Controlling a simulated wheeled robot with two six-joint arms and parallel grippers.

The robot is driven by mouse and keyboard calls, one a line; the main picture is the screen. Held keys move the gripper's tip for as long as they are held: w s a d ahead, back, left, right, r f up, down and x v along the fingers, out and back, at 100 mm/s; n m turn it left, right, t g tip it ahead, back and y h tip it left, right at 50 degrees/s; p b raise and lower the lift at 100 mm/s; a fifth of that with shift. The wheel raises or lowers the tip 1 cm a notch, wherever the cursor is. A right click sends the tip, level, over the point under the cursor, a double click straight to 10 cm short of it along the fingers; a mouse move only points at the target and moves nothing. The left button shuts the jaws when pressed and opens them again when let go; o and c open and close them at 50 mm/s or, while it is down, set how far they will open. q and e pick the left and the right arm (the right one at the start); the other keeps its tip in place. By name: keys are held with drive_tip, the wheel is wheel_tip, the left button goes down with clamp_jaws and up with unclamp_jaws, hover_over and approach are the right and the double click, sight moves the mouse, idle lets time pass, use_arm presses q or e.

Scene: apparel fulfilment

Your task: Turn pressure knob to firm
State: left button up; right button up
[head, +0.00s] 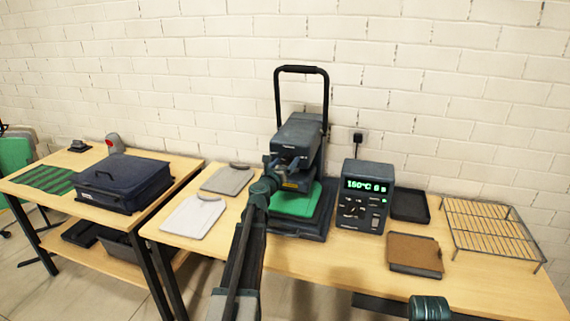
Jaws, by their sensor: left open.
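The heat press (303,135) stands on the wooden table, with a dark upper head, a tall black handle (301,69) and a green lower pad (296,203). My left gripper (290,163) is open at the front of the press head. It covers part of the press front, so I cannot make out a pressure knob there or tell whether the fingers touch one. The control box (383,190), right of the press, has a lit green display reading about 160°C and a small dial (352,208). My right gripper is not in view.
Two grey shirts (196,216) (228,179) lie left of the press. A brown pad (414,253), a black tray (409,205) and a wire rack (490,232) are on the right. A dark case (122,182) sits on the left table.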

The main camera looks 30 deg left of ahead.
use_arm(q)
clamp_jaws()
idle(0.3)
